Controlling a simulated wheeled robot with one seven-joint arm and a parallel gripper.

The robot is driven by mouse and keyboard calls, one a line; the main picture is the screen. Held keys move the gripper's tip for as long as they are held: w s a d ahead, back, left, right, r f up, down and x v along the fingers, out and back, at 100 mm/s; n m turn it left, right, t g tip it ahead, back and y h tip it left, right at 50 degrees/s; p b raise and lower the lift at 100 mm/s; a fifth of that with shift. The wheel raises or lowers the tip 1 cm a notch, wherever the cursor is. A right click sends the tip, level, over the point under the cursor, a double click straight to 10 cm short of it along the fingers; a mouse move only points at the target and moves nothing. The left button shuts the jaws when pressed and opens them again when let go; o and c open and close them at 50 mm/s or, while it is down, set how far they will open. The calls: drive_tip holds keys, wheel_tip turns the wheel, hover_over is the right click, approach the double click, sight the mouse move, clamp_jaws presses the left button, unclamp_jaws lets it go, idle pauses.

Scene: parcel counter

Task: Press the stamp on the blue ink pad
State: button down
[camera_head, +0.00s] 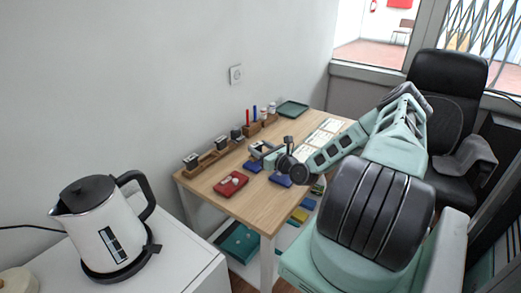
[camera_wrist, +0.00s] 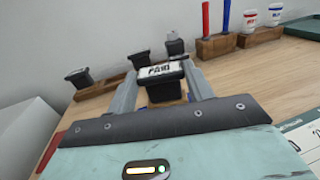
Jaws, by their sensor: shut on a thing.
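My gripper (camera_wrist: 160,76) is shut on a dark stamp (camera_wrist: 165,90) with a pale label reading "PAID", seen between the two fingers in the wrist view. In the head view, my gripper (camera_head: 266,152) hangs over the wooden table, among the pads. A blue ink pad (camera_head: 253,166) lies on the table just below and left of the gripper.
A red pad (camera_head: 231,184) lies at the left front. A wooden rack (camera_head: 208,157) with stamps stands along the wall, then a holder with red and blue markers (camera_head: 250,127). A green tray (camera_head: 293,109) is at the back, papers (camera_head: 322,136) at the right. A kettle (camera_head: 108,222) stands nearby.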

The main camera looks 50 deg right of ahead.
wheel_tip(320, 180, up, 5)
drive_tip(key=shift+f+p, duration=0.15)
drive_tip(key=shift+p, duration=1.1)
